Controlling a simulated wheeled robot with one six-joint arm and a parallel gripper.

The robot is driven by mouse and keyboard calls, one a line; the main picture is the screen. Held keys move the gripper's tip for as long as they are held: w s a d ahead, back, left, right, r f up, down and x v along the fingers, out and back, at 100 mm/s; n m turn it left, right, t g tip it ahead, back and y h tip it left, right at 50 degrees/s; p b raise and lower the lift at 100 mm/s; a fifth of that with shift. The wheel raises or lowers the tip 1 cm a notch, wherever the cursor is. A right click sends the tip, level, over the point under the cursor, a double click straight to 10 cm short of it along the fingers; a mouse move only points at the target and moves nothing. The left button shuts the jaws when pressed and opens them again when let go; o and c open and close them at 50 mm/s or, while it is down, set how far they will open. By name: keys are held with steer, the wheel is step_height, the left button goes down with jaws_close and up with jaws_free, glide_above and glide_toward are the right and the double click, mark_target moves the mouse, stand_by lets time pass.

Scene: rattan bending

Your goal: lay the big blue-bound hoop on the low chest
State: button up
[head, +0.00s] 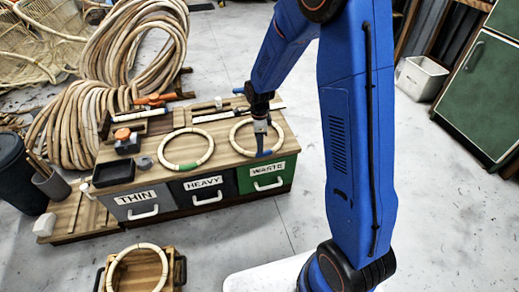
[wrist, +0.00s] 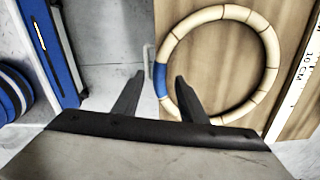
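A pale rattan hoop with a blue binding (head: 281,139) lies flat on the right of the wooden top of a drawer chest (head: 222,160). In the wrist view the hoop (wrist: 225,13) shows its blue band at its left side. My gripper (wrist: 160,85) is open and empty. Its fingers appear either side of the blue band, one outside the ring and one inside; their height above it is unclear. In the head view my gripper (head: 261,138) is over the hoop's near part. A low wooden box (head: 173,258) with dark handles stands in front; I cannot tell which one is the low chest.
A green-bound hoop (head: 210,150) lies left of the blue-bound one. Another pale hoop (head: 112,269) lies on the low box. A black tray (head: 113,173), an orange-topped item (head: 123,135) and a ruler (head: 226,116) are on the drawer chest. Rattan coils (head: 75,130) stand behind left.

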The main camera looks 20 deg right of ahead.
step_height(320, 180, up, 8)
steer(key=shift+f, duration=0.25)
steer(key=s+d+r+n+t, duration=0.1)
steer(key=s+d+r+n, duration=0.2)
steer(key=s+r+n, duration=0.35)
steer(key=s+d+r+n+t, duration=0.1)
steer(key=s+d+r+n, duration=0.15)
steer(key=s+r, duration=0.6)
steer(key=s+d+r+n+t, duration=0.1)
steer(key=s+r+n, duration=0.1)
steer(key=s+n, duration=0.3)
steer(key=s+d+r+n+t, duration=0.1)
steer(key=s+r+n, duration=0.2)
steer(key=s, duration=1)
steer(key=shift+d+n+t, duration=0.25)
steer(key=shift+n+t, duration=0.15)
steer(key=shift+n, duration=1.2)
steer(key=shift+s, duration=0.1)
